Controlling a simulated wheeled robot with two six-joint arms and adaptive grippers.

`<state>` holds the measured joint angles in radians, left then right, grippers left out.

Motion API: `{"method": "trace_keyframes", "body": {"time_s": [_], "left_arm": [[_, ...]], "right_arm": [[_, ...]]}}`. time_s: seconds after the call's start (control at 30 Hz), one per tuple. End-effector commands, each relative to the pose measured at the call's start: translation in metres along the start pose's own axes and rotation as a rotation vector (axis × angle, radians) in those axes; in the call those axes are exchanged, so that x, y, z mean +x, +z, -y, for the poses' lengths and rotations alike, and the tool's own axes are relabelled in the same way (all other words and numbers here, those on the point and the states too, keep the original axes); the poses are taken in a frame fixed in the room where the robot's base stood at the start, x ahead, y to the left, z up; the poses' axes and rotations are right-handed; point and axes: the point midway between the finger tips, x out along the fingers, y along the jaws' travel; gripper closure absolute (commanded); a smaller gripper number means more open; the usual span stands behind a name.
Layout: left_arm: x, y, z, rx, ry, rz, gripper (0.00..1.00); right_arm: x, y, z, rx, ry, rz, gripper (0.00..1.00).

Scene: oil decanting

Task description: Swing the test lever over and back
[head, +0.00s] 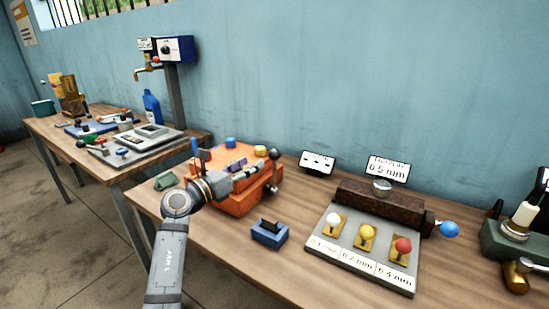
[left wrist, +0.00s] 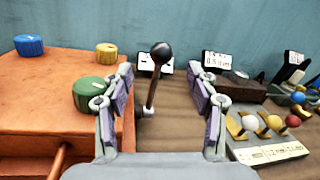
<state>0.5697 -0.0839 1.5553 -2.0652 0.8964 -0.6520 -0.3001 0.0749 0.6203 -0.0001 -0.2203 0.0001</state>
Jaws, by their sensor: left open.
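The test lever, a thin metal rod with a black ball knob (head: 273,154), stands at the right side of the orange box (head: 237,207). In the left wrist view the lever (left wrist: 152,92) leans slightly right and rises between my two spread fingers, apparently touching neither. My left gripper (head: 256,171) is open and reaches across the orange box toward the lever; its fingertips also show in the left wrist view (left wrist: 161,85). Blue (left wrist: 29,45), yellow (left wrist: 106,51) and green (left wrist: 95,94) caps sit on the box. My right gripper is not in view.
Small signs (head: 317,163) stand near the wall. Bare table lies around the blue block.

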Motion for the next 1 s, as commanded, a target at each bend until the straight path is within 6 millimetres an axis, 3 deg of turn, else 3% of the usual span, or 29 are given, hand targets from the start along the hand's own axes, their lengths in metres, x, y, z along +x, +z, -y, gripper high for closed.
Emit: {"method": "trace_keyframes", "body": {"time_s": [0.27, 0.43, 0.5, 0.7, 1.0], "left_arm": [[0.008, -0.010, 0.001, 0.055, -0.010, -0.069, 0.41], [0.030, -0.018, 0.000, 0.053, -0.012, -0.066, 0.41], [0.047, -0.010, 0.002, 0.048, -0.012, -0.067, 0.41], [0.088, -0.012, 0.003, 0.050, -0.012, -0.068, 0.41], [0.109, -0.015, 0.002, 0.051, -0.009, -0.068, 0.41]], "right_arm": [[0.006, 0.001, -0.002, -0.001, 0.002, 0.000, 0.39], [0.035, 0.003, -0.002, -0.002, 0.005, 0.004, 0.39], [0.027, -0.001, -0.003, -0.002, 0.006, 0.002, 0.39], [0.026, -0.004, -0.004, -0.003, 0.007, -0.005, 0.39], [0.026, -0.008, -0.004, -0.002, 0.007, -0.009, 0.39]]}}
